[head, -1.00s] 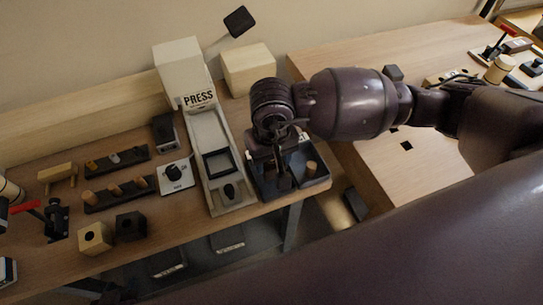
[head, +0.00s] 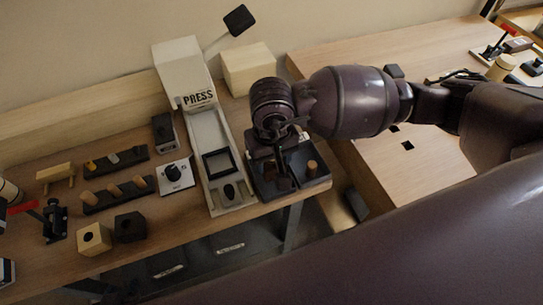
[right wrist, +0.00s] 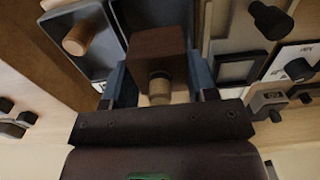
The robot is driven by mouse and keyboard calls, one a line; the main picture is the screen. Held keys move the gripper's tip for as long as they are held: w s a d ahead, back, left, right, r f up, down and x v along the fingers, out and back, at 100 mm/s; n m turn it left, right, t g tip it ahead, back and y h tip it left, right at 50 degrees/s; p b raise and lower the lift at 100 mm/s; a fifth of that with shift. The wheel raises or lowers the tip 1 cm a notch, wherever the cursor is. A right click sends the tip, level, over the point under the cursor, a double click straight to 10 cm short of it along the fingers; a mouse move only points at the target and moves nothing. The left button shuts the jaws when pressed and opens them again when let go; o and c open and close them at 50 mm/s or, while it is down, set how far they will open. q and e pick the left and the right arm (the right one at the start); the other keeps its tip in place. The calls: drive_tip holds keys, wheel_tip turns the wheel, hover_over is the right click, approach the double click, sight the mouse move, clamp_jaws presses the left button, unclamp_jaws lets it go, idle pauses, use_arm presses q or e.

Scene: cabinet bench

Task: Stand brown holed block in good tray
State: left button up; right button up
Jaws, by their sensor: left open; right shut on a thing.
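My right gripper (head: 280,180) is shut on the brown block (right wrist: 157,42), which shows between the fingers in the right wrist view. A pale round peg (right wrist: 160,88) shows at the block's near face; I cannot tell if it sits in the hole. The gripper is over the left part of a dark two-part tray (head: 322,182) at the bench's front edge. In the right wrist view the tray (right wrist: 99,62) shows beside the block. I cannot tell whether the block touches the tray floor, or which part is the good tray. My left gripper is not in view.
A wooden peg (head: 311,168) stands in the tray's right part. The white press (head: 186,75) stands just left of the tray. A beige holed block (head: 94,239) and a black holed block (head: 130,227) sit further left. A gap separates this bench from the right table (head: 430,165).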

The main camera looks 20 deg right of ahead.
use_arm(q)
drive_tip(key=shift+g, duration=0.4)
drive_tip(key=shift+s+f+b, duration=0.3)
drive_tip(key=shift+f+b, duration=0.2)
drive_tip(key=shift+f, duration=0.25)
drive_tip(key=shift+s+f+b, duration=0.25)
drive_tip(key=shift+f+b, duration=0.25)
drive_tip(key=shift+f, duration=0.25)
drive_tip(key=shift+s+f+b, duration=0.3)
drive_tip(key=shift+f+b, duration=0.2)
drive_tip(key=shift+f, duration=0.25)
use_arm(e)
drive_tip(key=shift+f, duration=1.95)
drive_tip(key=o, duration=1.2)
use_arm(q)
drive_tip(key=shift+r, duration=0.1)
drive_tip(key=shift+t, duration=0.4)
drive_tip(key=shift+w+r+p, duration=0.3)
drive_tip(key=shift+r+p, duration=0.2)
drive_tip(key=shift+r, duration=0.2)
drive_tip(key=shift+w+r+p, duration=0.25)
drive_tip(key=shift+r+p, duration=0.2)
drive_tip(key=shift+r, duration=0.3)
drive_tip(key=shift+w+r+p, duration=0.3)
drive_tip(key=shift+r+p, duration=0.2)
drive_tip(key=shift+r, duration=0.2)
use_arm(e)
drive_tip(key=shift+r, duration=3.6)
